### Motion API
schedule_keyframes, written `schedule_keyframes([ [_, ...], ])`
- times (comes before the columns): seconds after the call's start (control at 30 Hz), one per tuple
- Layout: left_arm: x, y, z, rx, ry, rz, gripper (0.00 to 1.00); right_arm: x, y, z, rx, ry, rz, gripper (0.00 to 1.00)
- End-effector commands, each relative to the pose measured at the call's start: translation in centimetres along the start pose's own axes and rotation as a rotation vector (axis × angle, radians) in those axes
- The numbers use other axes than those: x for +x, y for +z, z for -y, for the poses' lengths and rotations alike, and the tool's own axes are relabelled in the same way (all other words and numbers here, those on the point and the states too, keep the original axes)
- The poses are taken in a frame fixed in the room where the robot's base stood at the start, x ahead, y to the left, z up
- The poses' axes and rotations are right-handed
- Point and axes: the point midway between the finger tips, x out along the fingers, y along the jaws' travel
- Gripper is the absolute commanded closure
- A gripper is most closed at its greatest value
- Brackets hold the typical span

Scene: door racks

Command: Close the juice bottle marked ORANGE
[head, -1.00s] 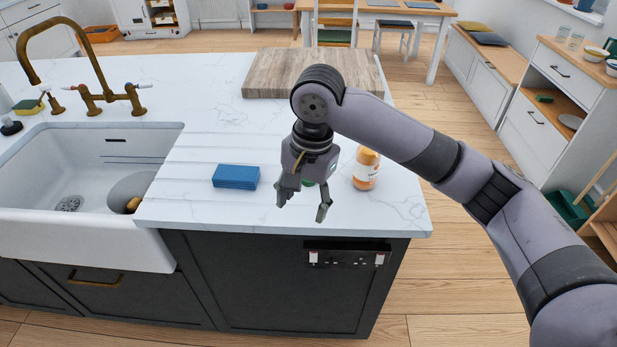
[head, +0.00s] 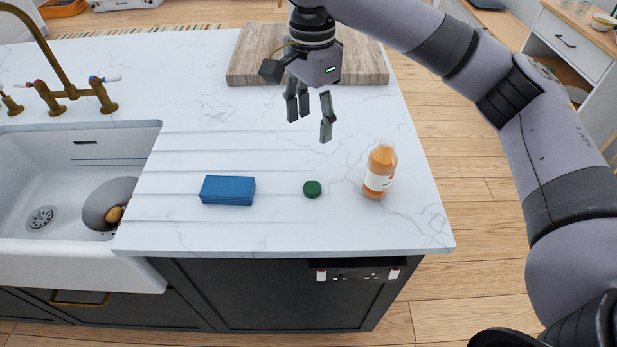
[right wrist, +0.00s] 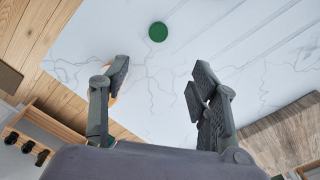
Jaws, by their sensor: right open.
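The juice bottle (head: 379,170) stands upright on the white counter near its right edge, orange with a white label. Its label text is too small to read. A dark green cap (head: 312,189) lies on the counter to the left of the bottle, apart from it. The cap also shows in the right wrist view (right wrist: 158,32). My right gripper (head: 309,123) is open and empty above the counter, behind the cap and bottle. In the right wrist view the bottle is mostly hidden behind a finger. My left gripper is not in view.
A blue sponge-like block (head: 228,190) lies left of the cap. A white sink (head: 75,255) with a brass tap (head: 62,90) is at the left. A wooden board (head: 250,62) lies at the back of the counter (head: 270,235). The counter between cap and board is clear.

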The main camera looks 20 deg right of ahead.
Motion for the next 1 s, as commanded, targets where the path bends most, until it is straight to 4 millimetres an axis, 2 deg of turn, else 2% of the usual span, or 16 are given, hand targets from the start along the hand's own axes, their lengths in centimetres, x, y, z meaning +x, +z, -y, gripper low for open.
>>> schedule_keyframes([
  [0.13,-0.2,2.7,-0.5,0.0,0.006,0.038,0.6,0.0,0.0,0.0,-0.001,0.0,0.0,0.44],
  [0.3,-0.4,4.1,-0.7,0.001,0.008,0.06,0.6,1.1,0.0,0.0,-0.001,0.003,0.0,0.44],
  [0.43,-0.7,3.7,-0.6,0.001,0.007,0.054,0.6,3.6,0.0,-0.1,0.0,0.005,0.0,0.44],
  [0.7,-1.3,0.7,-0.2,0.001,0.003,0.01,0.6,9.4,0.0,-0.1,-0.001,0.003,0.0,0.44],
  [0.83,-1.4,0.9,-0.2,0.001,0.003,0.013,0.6,11.3,0.0,0.0,-0.001,0.002,0.0,0.44],
  [1.0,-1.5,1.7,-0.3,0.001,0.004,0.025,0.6,12.2,0.0,0.0,-0.002,-0.001,0.0,0.44],
])
